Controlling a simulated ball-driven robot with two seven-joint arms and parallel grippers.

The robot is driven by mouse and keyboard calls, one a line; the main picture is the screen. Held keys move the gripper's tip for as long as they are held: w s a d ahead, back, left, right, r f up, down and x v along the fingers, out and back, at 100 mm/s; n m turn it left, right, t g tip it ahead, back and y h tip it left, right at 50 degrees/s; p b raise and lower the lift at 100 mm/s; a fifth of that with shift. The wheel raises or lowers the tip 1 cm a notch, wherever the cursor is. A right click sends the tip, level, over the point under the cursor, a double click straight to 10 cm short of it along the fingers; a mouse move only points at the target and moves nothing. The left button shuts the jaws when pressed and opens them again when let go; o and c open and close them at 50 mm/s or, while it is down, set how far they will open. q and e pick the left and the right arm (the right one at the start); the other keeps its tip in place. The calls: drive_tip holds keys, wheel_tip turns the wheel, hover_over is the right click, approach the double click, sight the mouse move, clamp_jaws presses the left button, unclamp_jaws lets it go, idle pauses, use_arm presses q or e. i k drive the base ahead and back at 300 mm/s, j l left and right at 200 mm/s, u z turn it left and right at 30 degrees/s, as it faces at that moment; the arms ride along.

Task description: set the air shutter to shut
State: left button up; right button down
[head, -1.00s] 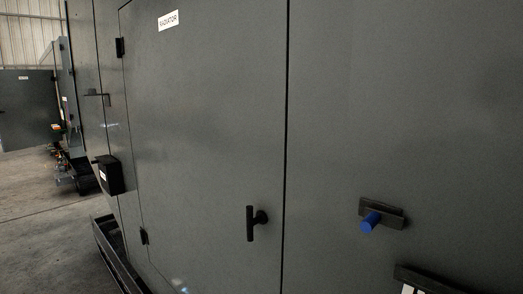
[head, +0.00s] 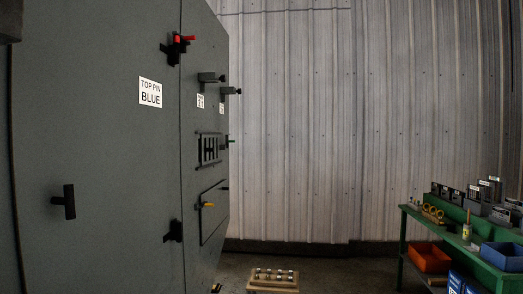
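The grey enclosure (head: 110,190) fills the left of the head view. On its far panel is a dark slotted plate (head: 209,149), which may be the air shutter. A small green-tipped handle (head: 230,141) sticks out at its right edge. The plate is seen at a steep angle, so I cannot tell its setting. Below it a framed panel (head: 213,213) carries a yellow-tipped handle (head: 208,205). Neither of my grippers is in view.
A door with a "TOP PIN BLUE" label (head: 150,92) has a black handle (head: 64,202). A red-tipped latch (head: 183,39) sits above. A low wooden stand (head: 273,287) is on the floor. A green bench (head: 460,240) with bins stands right.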

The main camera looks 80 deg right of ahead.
sight(220, 147)
drive_tip(key=z, duration=2.25)
drive_tip(key=i+l, duration=0.2)
drive_tip(key=i+l+z, duration=0.15)
drive_tip(key=i, duration=0.25)
